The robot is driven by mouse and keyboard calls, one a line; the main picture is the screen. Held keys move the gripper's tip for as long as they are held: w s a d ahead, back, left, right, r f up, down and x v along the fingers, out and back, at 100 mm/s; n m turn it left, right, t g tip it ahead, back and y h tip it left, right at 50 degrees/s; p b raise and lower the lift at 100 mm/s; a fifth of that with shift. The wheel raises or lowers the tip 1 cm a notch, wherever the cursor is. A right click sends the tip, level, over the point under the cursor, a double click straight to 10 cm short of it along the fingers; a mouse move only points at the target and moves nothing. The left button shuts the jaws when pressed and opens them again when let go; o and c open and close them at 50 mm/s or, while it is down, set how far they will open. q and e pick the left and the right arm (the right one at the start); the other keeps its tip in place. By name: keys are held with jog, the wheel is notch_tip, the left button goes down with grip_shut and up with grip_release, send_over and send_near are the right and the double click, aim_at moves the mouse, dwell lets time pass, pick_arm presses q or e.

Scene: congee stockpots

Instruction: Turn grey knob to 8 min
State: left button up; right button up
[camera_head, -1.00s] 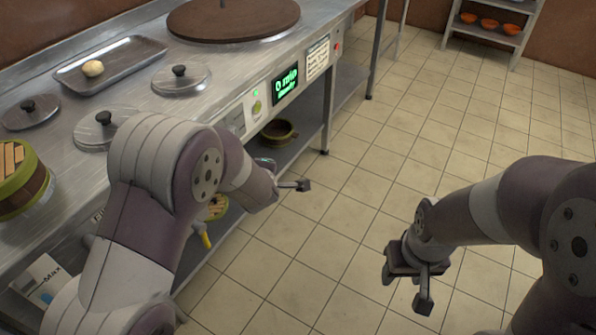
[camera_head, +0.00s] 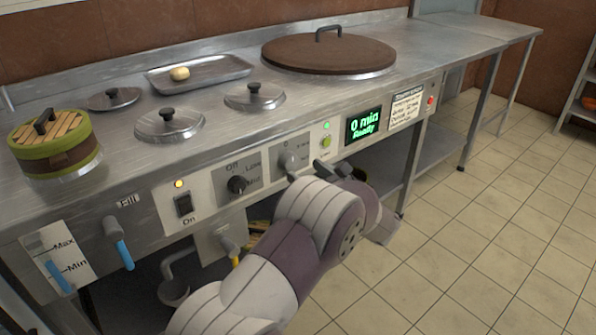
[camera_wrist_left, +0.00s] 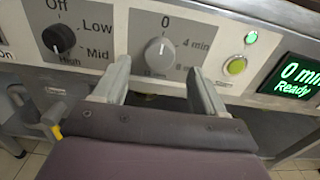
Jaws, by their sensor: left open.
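The grey knob (camera_head: 288,160) is on the front panel of the steel counter. In the left wrist view the grey knob (camera_wrist_left: 159,52) has its mark up toward 0; 4 min is at its upper right, and the lower labels are partly unclear. The green display (camera_head: 367,124) reads "0 min Ready", as it does in the left wrist view (camera_wrist_left: 298,78). My left gripper (camera_head: 307,172) is open in front of the panel. Its fingers (camera_wrist_left: 159,68) stand apart on either side just below the knob, with nothing between them. My right gripper is out of view.
A black knob (camera_head: 237,185) marked Off, Low, Mid, High is left of the grey knob. A green button (camera_head: 326,142) is to its right. A power switch (camera_head: 184,204) and blue-handled lever (camera_head: 118,243) are farther left. Lids and a tray (camera_head: 199,73) lie on top.

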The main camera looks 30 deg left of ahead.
aim_at(293, 162)
pick_arm(q)
jog(key=b+x, duration=0.1)
jog(key=x, duration=0.4)
jog(key=shift+c, duration=0.3)
jog(key=c, duration=1)
jog(key=shift+o, duration=0.2)
